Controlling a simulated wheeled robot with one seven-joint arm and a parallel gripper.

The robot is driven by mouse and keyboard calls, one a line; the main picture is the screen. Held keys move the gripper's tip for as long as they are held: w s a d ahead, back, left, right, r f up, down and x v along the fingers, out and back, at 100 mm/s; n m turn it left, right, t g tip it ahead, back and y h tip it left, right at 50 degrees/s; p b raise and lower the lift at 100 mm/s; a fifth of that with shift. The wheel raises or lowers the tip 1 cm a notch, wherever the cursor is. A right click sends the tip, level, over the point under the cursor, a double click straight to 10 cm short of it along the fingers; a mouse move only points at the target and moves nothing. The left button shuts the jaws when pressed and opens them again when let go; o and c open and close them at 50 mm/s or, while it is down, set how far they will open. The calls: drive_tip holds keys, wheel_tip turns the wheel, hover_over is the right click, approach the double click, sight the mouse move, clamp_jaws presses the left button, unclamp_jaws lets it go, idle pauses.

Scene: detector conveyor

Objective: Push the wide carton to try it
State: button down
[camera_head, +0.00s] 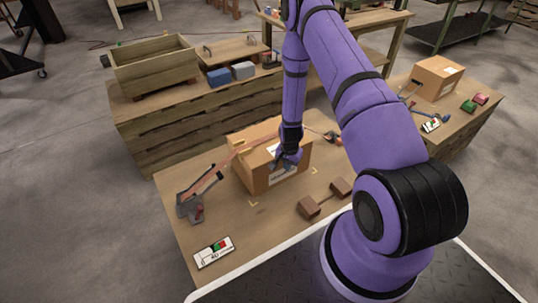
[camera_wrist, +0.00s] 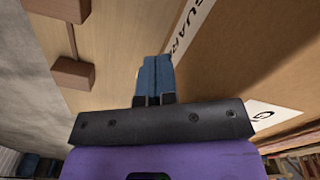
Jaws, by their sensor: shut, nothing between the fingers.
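A brown carton (camera_head: 255,170) with white labels sits on the near wooden table (camera_head: 232,221). My gripper (camera_head: 286,165) is down at the carton's near side, in front of a label, and partly hides that face. In the wrist view my gripper's blue-grey fingers (camera_wrist: 155,78) are together with nothing between them. The carton's face (camera_wrist: 265,50) fills the right of that view, close beside the fingers. I cannot tell whether they touch it. A second brown carton (camera_head: 437,76) stands on the right table.
A dumbbell-shaped wooden piece (camera_head: 325,198) lies right of the carton. A grey lever device (camera_head: 191,206) stands at its left. A card with red and green patches (camera_head: 214,252) lies at the front. A wooden crate (camera_head: 155,70) and small boxes (camera_head: 219,76) are behind.

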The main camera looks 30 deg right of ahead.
drive_tip(key=shift+w+r, duration=0.15)
drive_tip(key=shift+w, duration=0.65)
idle(1.8)
drive_tip(key=shift+s, duration=0.25)
wheel_tip(320, 180, up, 10)
drive_tip(key=s, duration=0.2)
drive_tip(key=shift+s, duration=0.3)
idle(1.0)
idle(0.4)
